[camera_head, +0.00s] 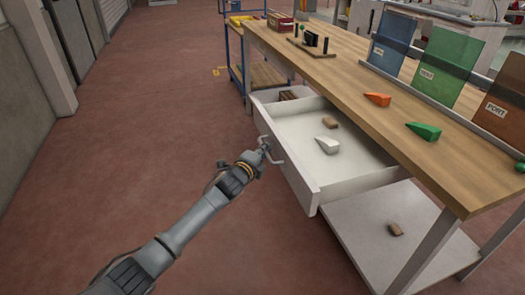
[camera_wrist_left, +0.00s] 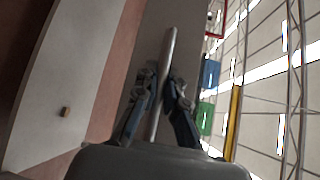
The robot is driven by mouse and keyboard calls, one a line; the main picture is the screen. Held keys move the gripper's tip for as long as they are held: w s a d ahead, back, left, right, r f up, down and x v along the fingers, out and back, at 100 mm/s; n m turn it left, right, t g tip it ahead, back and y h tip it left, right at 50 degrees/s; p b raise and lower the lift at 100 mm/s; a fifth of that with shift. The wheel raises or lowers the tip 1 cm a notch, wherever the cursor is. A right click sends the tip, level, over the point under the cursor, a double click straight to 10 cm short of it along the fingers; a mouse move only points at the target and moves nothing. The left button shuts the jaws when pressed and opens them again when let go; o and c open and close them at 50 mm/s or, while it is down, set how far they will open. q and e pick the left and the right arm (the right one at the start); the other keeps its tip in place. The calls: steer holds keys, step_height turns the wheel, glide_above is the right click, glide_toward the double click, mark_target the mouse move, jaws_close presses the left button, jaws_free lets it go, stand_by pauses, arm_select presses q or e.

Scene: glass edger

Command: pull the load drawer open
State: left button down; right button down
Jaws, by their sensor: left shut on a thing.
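The load drawer (camera_head: 292,187) under the wooden workbench stands pulled out, its white inside showing. A white wedge (camera_head: 327,145) and a small brown block (camera_head: 331,124) lie in it. My left gripper (camera_head: 262,152) is at the bar handle (camera_head: 271,158) on the drawer's front. In the left wrist view the fingers of my left gripper (camera_wrist_left: 160,103) are shut on the grey handle bar (camera_wrist_left: 168,55), one on each side of it. My right gripper is in neither view.
The workbench top (camera_head: 345,75) bears an orange wedge (camera_head: 377,99), a green wedge (camera_head: 424,131) and coloured panels in a rack. A lower shelf (camera_head: 365,225) holds a small brown block (camera_head: 395,229). A blue cart (camera_head: 236,60) stands behind. The red floor (camera_head: 130,130) at left is clear.

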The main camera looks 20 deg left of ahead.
arm_select(q)
steer(key=c, duration=1.7)
jaws_free()
steer(key=v, duration=1.2)
